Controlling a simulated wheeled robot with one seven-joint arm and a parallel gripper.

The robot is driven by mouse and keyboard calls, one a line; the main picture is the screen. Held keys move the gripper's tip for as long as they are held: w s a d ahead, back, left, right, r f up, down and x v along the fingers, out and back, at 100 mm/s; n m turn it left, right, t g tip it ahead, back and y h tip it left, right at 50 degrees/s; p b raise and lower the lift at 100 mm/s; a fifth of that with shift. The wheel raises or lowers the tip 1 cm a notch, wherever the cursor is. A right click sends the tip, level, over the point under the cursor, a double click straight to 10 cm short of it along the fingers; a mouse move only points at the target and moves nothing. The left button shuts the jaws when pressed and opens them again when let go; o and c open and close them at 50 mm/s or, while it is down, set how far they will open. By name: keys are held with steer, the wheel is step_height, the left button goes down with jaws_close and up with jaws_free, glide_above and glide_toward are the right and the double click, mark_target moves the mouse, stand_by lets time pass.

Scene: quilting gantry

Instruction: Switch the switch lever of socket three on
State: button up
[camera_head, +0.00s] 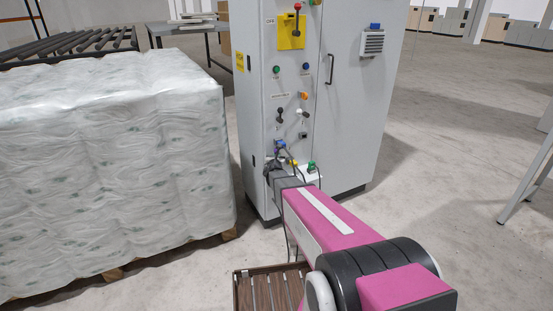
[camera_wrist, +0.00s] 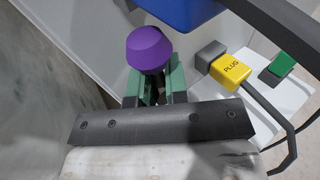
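A purple knob-shaped lever end (camera_wrist: 148,48) stands right at the green fingers of my gripper (camera_wrist: 153,85) in the wrist view. The fingers flank its lower side with a dark gap between them; whether they press on it is hidden. A blue socket part (camera_wrist: 180,10) is just above the knob. A yellow plug (camera_wrist: 230,70) marked PLUG sits to the right, on a grey piece. In the head view my gripper (camera_head: 274,170) is low at the grey cabinet's (camera_head: 350,110) front, just below a blue socket (camera_head: 280,146). The purple knob cannot be made out there.
A black cable runs from the yellow plug, and a green part (camera_wrist: 282,66) is right of it. The cabinet front also bears a red-knobbed lever on a yellow plate (camera_head: 291,38) and several small controls. A wrapped pallet load (camera_head: 110,160) stands close on the left. Open floor lies right.

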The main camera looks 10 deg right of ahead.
stand_by(0.3)
steer(key=v, duration=1.1)
steer(key=shift+d, duration=0.1)
steer(key=s+d+m+g+h, duration=0.4)
steer(key=s+d+m+g, duration=0.7)
steer(key=m, duration=0.9)
steer(key=s+a+f+m+g+y, duration=0.1)
steer(key=s+a+m+y, duration=0.2)
steer(key=s+m, duration=0.1)
steer(key=s+a+f+m+g+y, duration=0.1)
steer(key=s+a+m+g+y, duration=0.1)
steer(key=s+m, duration=0.2)
steer(key=s+a+f+m+g+y, duration=0.1)
steer(key=s+a+m+g+y, duration=0.1)
steer(key=s, duration=0.6)
steer(key=shift+s+a+m+y, duration=0.1)
steer(key=shift+a+m+y, duration=0.7)
steer(key=shift+m, duration=0.5)
